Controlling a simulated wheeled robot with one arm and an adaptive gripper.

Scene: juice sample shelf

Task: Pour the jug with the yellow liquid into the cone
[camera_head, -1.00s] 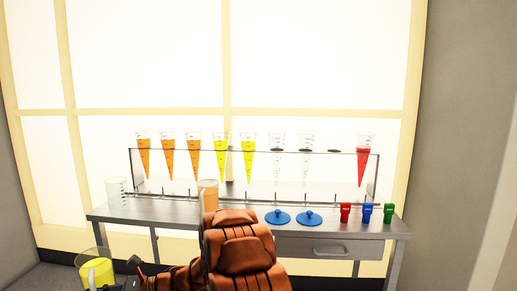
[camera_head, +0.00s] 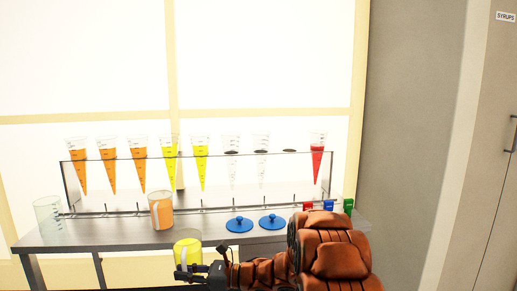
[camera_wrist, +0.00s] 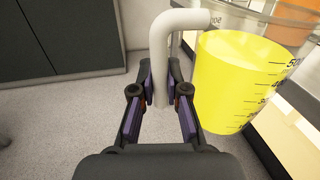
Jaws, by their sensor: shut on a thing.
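My gripper (camera_head: 202,272) is shut on the handle of the jug with yellow liquid (camera_head: 187,252), in front of the table's front edge. In the wrist view both fingers of my gripper (camera_wrist: 160,92) close on the pale handle, and the jug with yellow liquid (camera_wrist: 235,85) looks upright. A clear rack (camera_head: 250,192) on the table holds a row of cones. Several hold orange liquid, two hold yellow (camera_head: 200,160), two look empty (camera_head: 231,165), and one at the right is red (camera_head: 317,160). An open hole shows between the empty and red ones.
A jug with orange liquid (camera_head: 161,212) and an empty clear jug (camera_head: 48,217) stand on the metal table (camera_head: 100,238). Two blue lids (camera_head: 239,225) lie right of the orange jug. Red, blue and green items (camera_head: 328,205) stand at the right end, partly behind my arm.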

